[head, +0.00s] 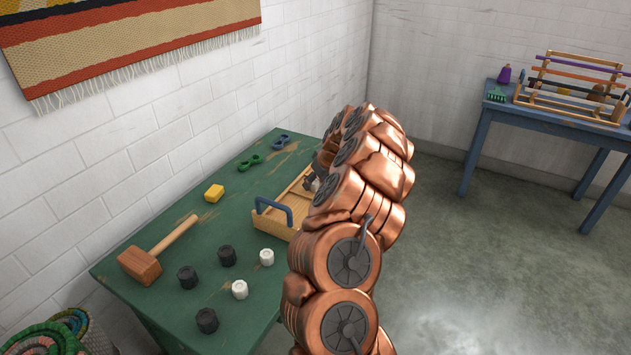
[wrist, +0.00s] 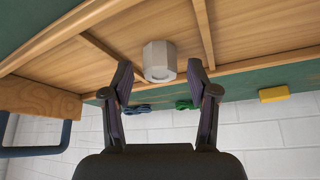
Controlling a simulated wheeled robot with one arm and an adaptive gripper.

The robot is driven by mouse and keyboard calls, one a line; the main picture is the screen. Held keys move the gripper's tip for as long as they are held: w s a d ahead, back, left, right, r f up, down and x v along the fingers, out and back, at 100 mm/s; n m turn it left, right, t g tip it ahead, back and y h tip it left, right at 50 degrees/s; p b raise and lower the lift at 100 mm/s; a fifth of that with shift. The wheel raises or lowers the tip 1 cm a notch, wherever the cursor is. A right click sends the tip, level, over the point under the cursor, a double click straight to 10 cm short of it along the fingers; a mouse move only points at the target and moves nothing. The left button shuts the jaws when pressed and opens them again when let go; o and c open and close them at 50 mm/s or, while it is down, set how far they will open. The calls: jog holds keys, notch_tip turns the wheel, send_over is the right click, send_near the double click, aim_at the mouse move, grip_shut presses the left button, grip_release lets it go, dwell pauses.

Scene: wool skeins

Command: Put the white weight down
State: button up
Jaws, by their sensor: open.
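A white weight (wrist: 159,55), faceted with a round hollow in its end, is in the wooden tray (wrist: 255,32), in a compartment between two dividers in the wrist view. My gripper (wrist: 160,68) is open, with one finger on each side of the weight and a visible gap to both. In the head view my gripper (head: 311,184) is over the tray (head: 268,224) and mostly hidden by my copper arm. The weight in the tray cannot be made out clearly there. Two other white weights (head: 266,257) (head: 239,290) stand on the green table (head: 165,320).
Black weights (head: 187,277) (head: 227,256) (head: 206,321) and a wooden mallet (head: 155,252) are left of the tray. A yellow block (head: 214,193) and green (head: 249,162) and blue (head: 281,142) items lie farther back. The tray has a blue handle (head: 275,208).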

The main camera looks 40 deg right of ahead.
jog(key=b+v, duration=0.1)
jog(key=v, duration=1.1)
jog(key=w+a+r+n+y, duration=0.1)
jog(key=a+r, duration=0.1)
jog(key=a, duration=0.7)
jog(key=w+a+r+n+y, duration=0.1)
jog(key=a+r, duration=0.2)
jog(key=a, duration=0.6)
jog(key=s+a+n+g, duration=0.1)
jog(key=s+a+g, duration=0.35)
jog(key=a, duration=0.95)
jog(key=s+a+g, duration=0.1)
jog(key=s+a, duration=0.9)
jog(key=s, duration=0.5)
jog(key=s+f+m+g, duration=0.1)
jog(key=s+f, duration=0.1)
jog(key=s, duration=0.5)
jog(key=s+a+f+g+h, duration=0.1)
jog(key=s+f, duration=0.1)
jog(key=s, duration=0.6)
jog(key=shift+s+a+f+m+g+h, duration=0.2)
jog(key=shift+s+a+m+g+h, duration=0.1)
jog(key=shift+s+m+g, duration=0.1)
